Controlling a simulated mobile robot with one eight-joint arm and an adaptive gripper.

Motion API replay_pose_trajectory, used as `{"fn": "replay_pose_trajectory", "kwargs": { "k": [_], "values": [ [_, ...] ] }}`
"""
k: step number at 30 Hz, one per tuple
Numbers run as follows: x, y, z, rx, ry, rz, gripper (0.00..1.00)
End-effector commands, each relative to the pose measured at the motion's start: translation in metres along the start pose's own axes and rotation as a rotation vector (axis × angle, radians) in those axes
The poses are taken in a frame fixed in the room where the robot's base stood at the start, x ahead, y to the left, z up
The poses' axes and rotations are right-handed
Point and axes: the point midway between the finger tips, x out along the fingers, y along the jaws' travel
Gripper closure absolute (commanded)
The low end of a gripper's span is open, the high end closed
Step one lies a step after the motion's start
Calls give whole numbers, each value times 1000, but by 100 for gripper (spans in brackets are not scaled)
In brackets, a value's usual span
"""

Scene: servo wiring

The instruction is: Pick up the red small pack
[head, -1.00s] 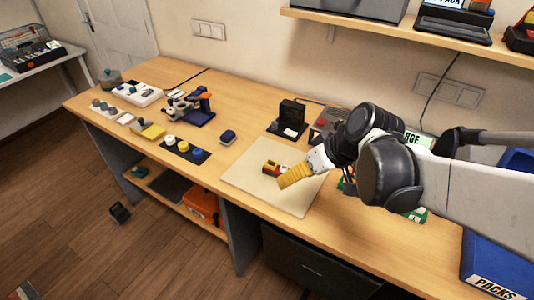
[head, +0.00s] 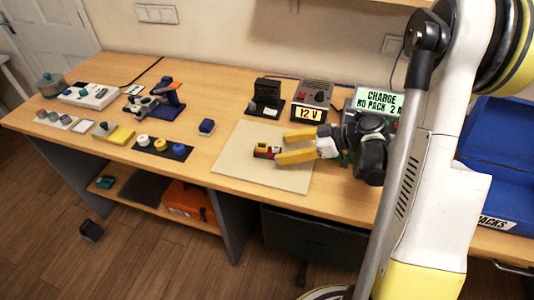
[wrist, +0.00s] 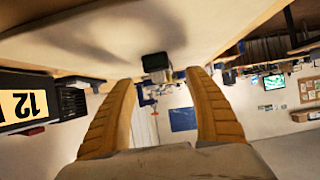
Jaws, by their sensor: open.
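The small red pack (head: 267,151), with yellow and dark parts, lies on the beige mat (head: 235,165) in the head view. My gripper (head: 284,147) is to its right, low over the mat, with its two yellow fingers spread and pointing left toward the pack. The pack is just beyond the fingertips, not between them. In the wrist view, the open fingers (wrist: 161,77) frame a small dark block (wrist: 155,62) ahead on the pale surface. It seems to be the pack's end, but its red does not show there.
A charger with a lit screen (head: 380,101) and a 12 V supply (head: 309,112) stand behind my gripper. A black stand (head: 268,95) is behind the mat. A small blue block (head: 206,127) lies left of the mat. A blue bin (head: 500,150) is at the right.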

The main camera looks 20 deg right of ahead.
Motion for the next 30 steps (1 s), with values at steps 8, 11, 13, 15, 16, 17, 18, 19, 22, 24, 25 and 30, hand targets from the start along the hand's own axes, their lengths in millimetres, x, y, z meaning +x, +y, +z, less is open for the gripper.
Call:
{"fn": "replay_pose_trajectory", "kwargs": {
  "k": [8,11,13,15,16,17,18,19,22,24,25,30],
  "values": [
    [32,-2,-1,-1,-1,-2,37],
    [48,-2,-2,0,-1,-1,37],
    [55,-2,-3,-1,0,-1,37],
    [59,-1,-4,-1,0,1,37],
    [59,-1,-4,0,0,2,37],
    [60,-1,-4,0,0,2,37],
    [60,-1,-5,0,0,2,37],
    [59,-1,-5,0,0,3,37],
    [59,-1,-5,0,0,2,39],
    [59,-1,-5,0,0,2,60],
    [59,-1,-5,0,0,2,70],
    [59,-1,-5,0,-1,2,100]
  ]
}}
